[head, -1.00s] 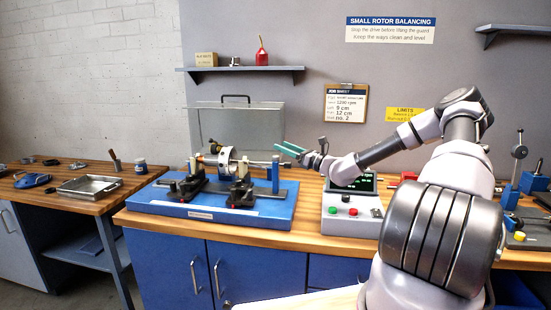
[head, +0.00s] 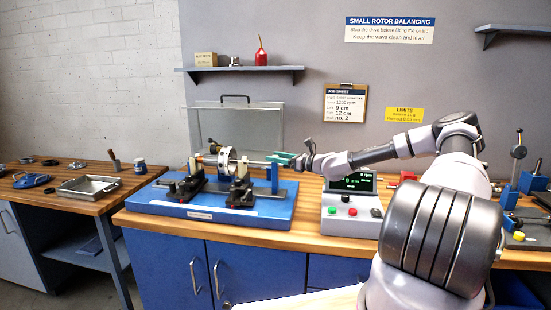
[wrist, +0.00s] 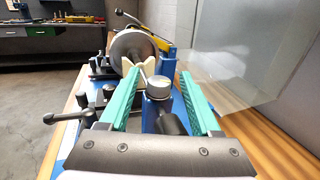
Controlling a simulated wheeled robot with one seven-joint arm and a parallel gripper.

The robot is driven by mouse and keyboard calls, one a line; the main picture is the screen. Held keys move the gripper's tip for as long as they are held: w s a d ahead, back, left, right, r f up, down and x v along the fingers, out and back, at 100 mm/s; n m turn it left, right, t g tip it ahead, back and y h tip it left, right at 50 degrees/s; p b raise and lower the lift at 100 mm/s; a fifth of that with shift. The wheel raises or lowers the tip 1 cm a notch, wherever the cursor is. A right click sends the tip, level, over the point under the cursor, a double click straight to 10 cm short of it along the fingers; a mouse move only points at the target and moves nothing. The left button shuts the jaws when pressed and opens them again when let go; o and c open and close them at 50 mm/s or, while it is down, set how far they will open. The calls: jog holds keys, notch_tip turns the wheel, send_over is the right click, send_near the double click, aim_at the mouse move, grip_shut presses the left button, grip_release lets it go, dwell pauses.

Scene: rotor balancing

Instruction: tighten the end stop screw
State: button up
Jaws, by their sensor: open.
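The end stop is a blue post (head: 274,181) at the right end of the balancing machine. In the wrist view a grey round-headed screw (wrist: 159,86) sits at the top of the post, with a dark handle-like part (wrist: 172,118) below it. My gripper (head: 279,158) is at the top of the post. In the wrist view its teal fingers (wrist: 161,76) are open, one on each side of the screw head, with a gap on both sides. In the head view the fingers hide the screw.
The rotor (head: 228,160) lies on its supports on the blue base (head: 205,211), left of my gripper. A clear guard (head: 262,119) stands behind. The control box (head: 349,228) with buttons is to the right on the wooden bench (head: 310,240).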

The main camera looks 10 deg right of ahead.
jog(key=shift+w+a, duration=0.2)
jog(key=shift+a, duration=0.05)
grip_shut()
jog(key=shift+a+m+t+h, duration=0.1)
jog(key=shift+m+t+h, duration=0.5)
jog(key=shift+t, duration=0.1)
jog(key=m+t+h, duration=0.2)
jog(key=h, duration=0.1)
jog(key=m+t+h, duration=0.1)
jog(key=m+h, duration=0.1)
jog(key=h, duration=0.1)
jog(key=shift+s+a+m+t, duration=0.1)
jog(key=shift+m+t, duration=0.2)
jog(key=shift+t, duration=0.1)
jog(key=m+t+h, duration=0.1)
jog(key=m+h, duration=0.1)
jog(key=h, duration=0.2)
jog(key=shift+m, duration=0.3)
jog(key=shift+d+m+h, duration=0.15)
jog(key=shift+m+h, duration=0.8)
jog(key=shift+h, duration=0.55)
jog(key=shift+d+m+h, duration=0.1)
jog(key=shift+m+h, duration=0.85)
jog(key=shift+h, duration=0.55)
